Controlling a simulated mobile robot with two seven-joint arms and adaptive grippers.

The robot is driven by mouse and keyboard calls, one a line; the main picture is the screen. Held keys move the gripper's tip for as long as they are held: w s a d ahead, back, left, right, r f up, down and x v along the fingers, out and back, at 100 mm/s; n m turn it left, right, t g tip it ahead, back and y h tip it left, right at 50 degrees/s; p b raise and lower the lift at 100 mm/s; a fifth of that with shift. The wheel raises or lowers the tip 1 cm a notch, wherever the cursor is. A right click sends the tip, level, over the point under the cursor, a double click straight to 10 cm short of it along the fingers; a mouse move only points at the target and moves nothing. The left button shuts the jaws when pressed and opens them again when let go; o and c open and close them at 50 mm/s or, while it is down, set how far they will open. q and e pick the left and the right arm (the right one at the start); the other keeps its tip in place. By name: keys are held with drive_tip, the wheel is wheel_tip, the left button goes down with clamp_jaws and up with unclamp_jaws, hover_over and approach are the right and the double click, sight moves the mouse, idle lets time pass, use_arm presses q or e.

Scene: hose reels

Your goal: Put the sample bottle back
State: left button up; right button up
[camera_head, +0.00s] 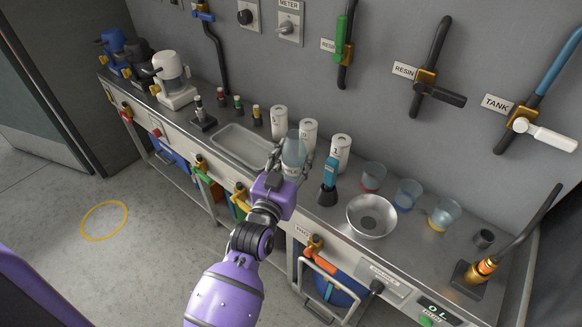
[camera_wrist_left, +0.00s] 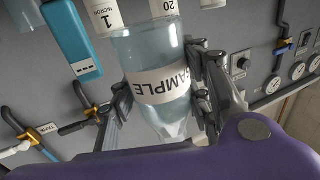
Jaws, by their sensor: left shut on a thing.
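The sample bottle (camera_head: 293,153) is clear, with pale blue contents and a white band reading SAMPLE. It is above the counter (camera_head: 335,215), in front of the white canisters. My left gripper (camera_head: 289,163) is shut around its sides. In the left wrist view the bottle (camera_wrist_left: 160,84) sits between both fingers (camera_wrist_left: 160,95), its narrow end toward the bottom of the picture. Whether its base touches anything is hidden. My right gripper is not in view.
White canisters (camera_head: 341,152) stand behind the bottle. A blue handheld device (camera_head: 330,171) on a black base is just right. A metal bowl (camera_head: 371,216) and several cups (camera_head: 407,193) stand farther right. An empty shallow tray (camera_head: 240,143) lies left.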

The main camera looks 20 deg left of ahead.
use_arm(q)
drive_tip(key=w+f, duration=0.2)
drive_tip(key=w+a+f, duration=0.1)
drive_tip(key=w+f, duration=0.1)
drive_tip(key=w, duration=0.1)
drive_tip(key=w+a+f+b, duration=0.1)
drive_tip(key=w+f, duration=0.1)
drive_tip(key=f, duration=0.1)
drive_tip(key=shift+w+a, duration=0.2)
drive_tip(key=f, duration=0.3)
drive_tip(key=shift+w+f+b, duration=0.2)
drive_tip(key=shift+f+b, duration=0.05)
drive_tip(key=shift+b, duration=0.05)
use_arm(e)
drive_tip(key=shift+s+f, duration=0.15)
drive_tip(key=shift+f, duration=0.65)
use_arm(q)
drive_tip(key=shift+f, duration=0.15)
drive_tip(key=o, duration=1.3)
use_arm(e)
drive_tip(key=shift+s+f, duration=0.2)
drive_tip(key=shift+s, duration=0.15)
